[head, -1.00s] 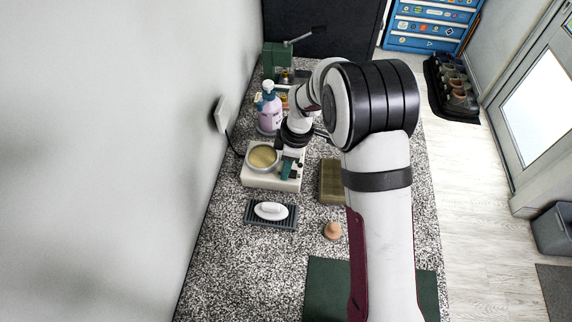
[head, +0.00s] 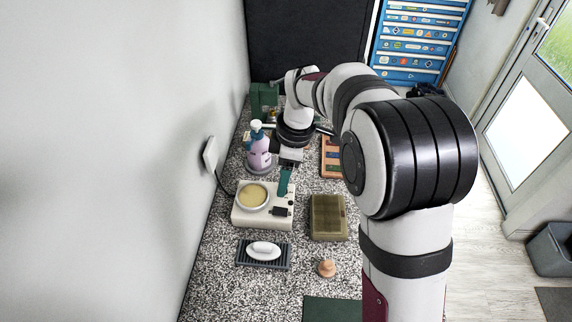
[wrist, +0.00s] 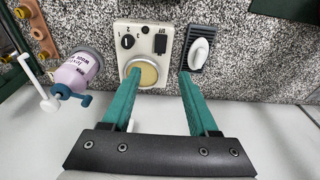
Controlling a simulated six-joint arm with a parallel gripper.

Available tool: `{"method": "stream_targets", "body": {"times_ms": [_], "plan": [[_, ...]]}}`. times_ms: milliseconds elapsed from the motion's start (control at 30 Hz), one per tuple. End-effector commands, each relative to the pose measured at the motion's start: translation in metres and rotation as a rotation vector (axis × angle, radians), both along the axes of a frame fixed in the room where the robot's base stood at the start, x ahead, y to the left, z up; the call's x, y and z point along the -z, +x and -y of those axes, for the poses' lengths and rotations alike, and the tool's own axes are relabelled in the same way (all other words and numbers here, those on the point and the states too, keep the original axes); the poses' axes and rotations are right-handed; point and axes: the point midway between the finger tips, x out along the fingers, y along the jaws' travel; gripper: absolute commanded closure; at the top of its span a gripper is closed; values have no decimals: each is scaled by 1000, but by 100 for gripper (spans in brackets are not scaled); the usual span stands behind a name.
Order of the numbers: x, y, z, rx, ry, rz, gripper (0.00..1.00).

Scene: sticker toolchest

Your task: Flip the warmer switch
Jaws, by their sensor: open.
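The warmer (head: 240,216) is a cream box with a round tan-filled dish, standing near the wall; it also shows at the top middle of the wrist view (wrist: 176,62). Its dark switch (wrist: 160,45) sits on the top face beside a black knob (wrist: 128,41); the switch also shows in the head view (head: 283,211). I cannot tell which way it is set. My gripper (head: 285,184) has teal fingers and is above the far part of the warmer, apart from the switch. In the wrist view its fingers (wrist: 160,74) are spread, with nothing between them.
A lilac pump bottle (head: 259,152) stands behind the warmer. A white soap (head: 264,248) on a dark rack (head: 243,261) lies in front. An olive box (head: 328,217) is to the right, with a small wooden knob-like piece (head: 327,268) nearer. A cord runs to the wall.

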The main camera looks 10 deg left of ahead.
Motion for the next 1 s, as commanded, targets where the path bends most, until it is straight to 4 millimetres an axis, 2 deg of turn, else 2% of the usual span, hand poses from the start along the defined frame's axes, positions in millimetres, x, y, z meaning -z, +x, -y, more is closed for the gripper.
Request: {"method": "stream_targets", "body": {"times_ms": [33, 100, 200, 667, 733, 767, 867, 933, 1000], "plan": [[-13, 1, 2, 1, 1, 5, 40], [-25, 0, 4, 0, 1, 2, 40], [-37, 0, 6, 0, 0, 1, 40], [-41, 0, 6, 0, 0, -1, 40], [-45, -5, 10, 40, 0, -6, 40], [-49, -12, 16, 97, 0, -14, 40], [-74, -65, 49, 496, 1, -75, 40], [-84, -119, 75, 882, 1, -137, 40], [-83, -173, 94, 1252, -1, -199, 40]]}}
